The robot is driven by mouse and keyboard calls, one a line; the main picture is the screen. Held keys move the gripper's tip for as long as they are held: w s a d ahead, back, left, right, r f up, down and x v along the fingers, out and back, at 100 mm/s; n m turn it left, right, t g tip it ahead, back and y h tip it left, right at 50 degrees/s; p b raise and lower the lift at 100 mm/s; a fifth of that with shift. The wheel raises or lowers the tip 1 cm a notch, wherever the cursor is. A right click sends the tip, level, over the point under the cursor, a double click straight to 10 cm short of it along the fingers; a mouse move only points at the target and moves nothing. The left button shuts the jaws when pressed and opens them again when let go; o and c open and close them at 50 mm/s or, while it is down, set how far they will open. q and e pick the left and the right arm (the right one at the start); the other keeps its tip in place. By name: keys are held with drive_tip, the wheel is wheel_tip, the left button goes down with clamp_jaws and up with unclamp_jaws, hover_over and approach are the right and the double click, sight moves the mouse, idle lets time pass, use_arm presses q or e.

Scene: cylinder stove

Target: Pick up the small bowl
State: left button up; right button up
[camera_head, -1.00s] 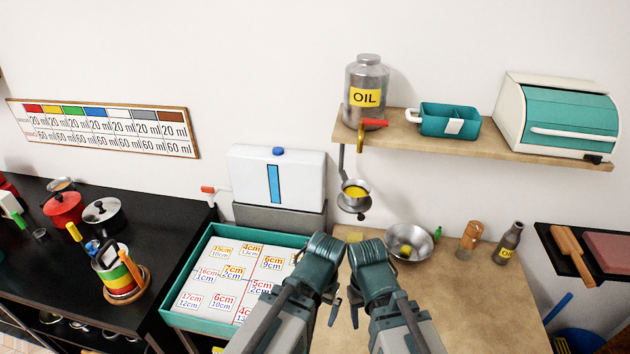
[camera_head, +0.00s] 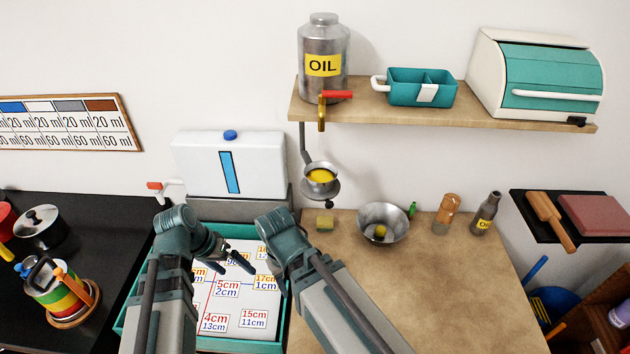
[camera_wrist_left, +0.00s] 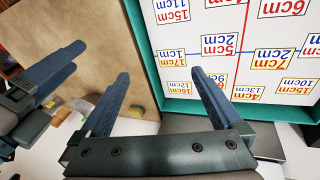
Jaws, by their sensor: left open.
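The small metal bowl (camera_head: 319,179) with yellow contents rests on a bracket hanging below the shelf, under the red-handled tap of the OIL can (camera_head: 324,65). A larger metal bowl (camera_head: 383,222) with a small yellow object in it stands on the wooden table. My left gripper (camera_head: 236,262) is open and empty over the number tray, left of and nearer than the small bowl. Its two spread fingers show in the left wrist view (camera_wrist_left: 162,100). My right gripper is near the tray's right side in the head view; its fingers (camera_wrist_left: 62,70) show at the wrist view's left.
The teal-rimmed number tray (camera_head: 285,330) lies below my grippers. A white tank (camera_head: 243,165) stands behind it. A sponge (camera_head: 325,220), a brown-topped jar (camera_head: 446,213) and an oil bottle (camera_head: 485,213) stand on the table (camera_head: 440,290). The shelf (camera_head: 445,117) overhangs the back.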

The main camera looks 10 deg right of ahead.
use_arm(q)
drive_tip(key=w+d+r+m+h, duration=0.3)
drive_tip(key=d+h, duration=0.1)
drive_tip(key=d, duration=0.1)
drive_tip(key=m+t+h, duration=0.1)
drive_tip(key=m+h, duration=0.8)
drive_tip(key=h, duration=0.1)
approach(334, 168)
drive_tip(key=shift+w+d+b, duration=0.15)
drive_tip(key=shift+d+b, duration=0.3)
drive_tip(key=shift+d, duration=2.9)
drive_tip(key=c, duration=1.2)
drive_tip(key=shift+r, duration=0.1)
